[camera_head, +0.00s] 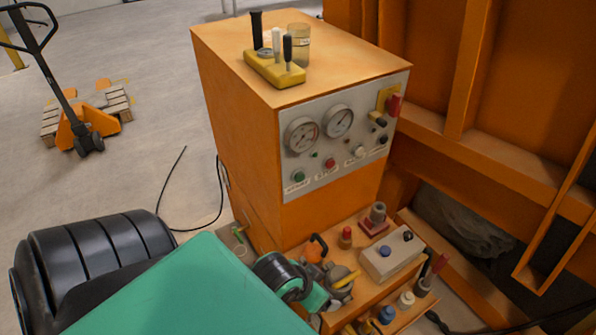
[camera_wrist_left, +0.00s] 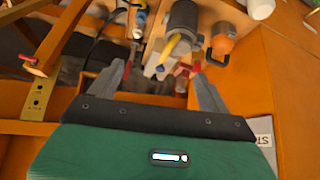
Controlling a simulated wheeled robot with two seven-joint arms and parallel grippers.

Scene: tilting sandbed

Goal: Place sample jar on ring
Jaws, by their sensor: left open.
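A clear glass jar (camera_head: 299,46) with yellowish content stands upright on top of the orange cabinet, behind a yellow block. It is the likely sample jar. I cannot tell for sure which thing is the ring; a small grey round piece (camera_head: 264,53) sits on the yellow block (camera_head: 274,70). My left gripper (camera_wrist_left: 161,66) is open in the left wrist view, with its fingers spread over the lower shelf of parts. In the head view its green and black wrist is low in front of the cabinet, well below the jar. My right gripper is not in view.
The cabinet (camera_head: 245,100) has gauges and buttons on its front. The lower shelf holds several parts, including a grey box (camera_head: 393,258) with a blue button and a red-based fitting (camera_head: 376,219). Orange framework stands at right. The cabinet top's right half is clear.

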